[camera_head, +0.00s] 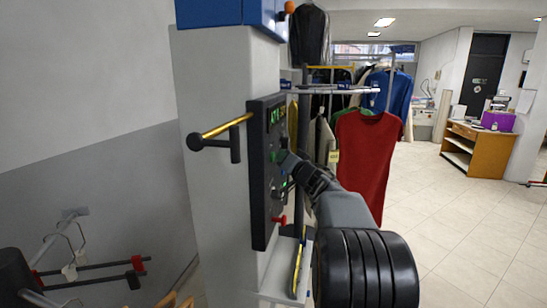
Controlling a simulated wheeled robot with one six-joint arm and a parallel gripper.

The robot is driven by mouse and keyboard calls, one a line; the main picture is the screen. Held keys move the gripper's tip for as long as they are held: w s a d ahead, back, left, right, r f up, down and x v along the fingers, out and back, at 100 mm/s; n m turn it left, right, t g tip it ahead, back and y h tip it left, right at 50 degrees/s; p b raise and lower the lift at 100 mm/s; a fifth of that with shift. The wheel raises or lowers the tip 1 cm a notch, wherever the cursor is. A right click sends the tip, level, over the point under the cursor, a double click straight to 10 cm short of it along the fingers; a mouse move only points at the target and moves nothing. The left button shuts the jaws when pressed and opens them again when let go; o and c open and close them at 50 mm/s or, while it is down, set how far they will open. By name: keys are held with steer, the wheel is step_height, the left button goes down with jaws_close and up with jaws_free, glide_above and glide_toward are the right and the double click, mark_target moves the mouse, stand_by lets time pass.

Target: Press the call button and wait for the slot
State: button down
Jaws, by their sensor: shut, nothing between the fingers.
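A dark control panel (262,185) is fixed to the side of a white column (212,130), seen at a steep angle. It has small green lit marks near its top and a red knob (279,220) low on it. My gripper (287,160) is shut and empty, its tip at or very close to the panel's middle. A greenish spot shows by the tip. I cannot tell whether the tip touches a button, and the call button itself is not clearly made out behind the gripper.
A brass lever with a black knob (195,142) sticks out left of the panel. A red garment (365,160) and a blue one (390,92) hang behind my arm. Hangers (80,262) are at lower left. The tiled floor at right is clear up to a wooden counter (475,150).

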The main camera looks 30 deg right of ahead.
steer(key=shift+w+a, duration=0.3)
stand_by(1.1)
steer(key=shift+s+d+p, duration=0.15)
steer(key=shift+p, duration=0.15)
steer(key=shift+s+d+p, duration=0.35)
steer(key=shift+s+d, duration=0.1)
steer(key=shift+s+d, duration=0.1)
steer(key=s+d+p, duration=0.2)
steer(key=s+d, duration=0.1)
steer(key=shift+s+d, duration=0.15)
steer(key=shift+d, duration=0.1)
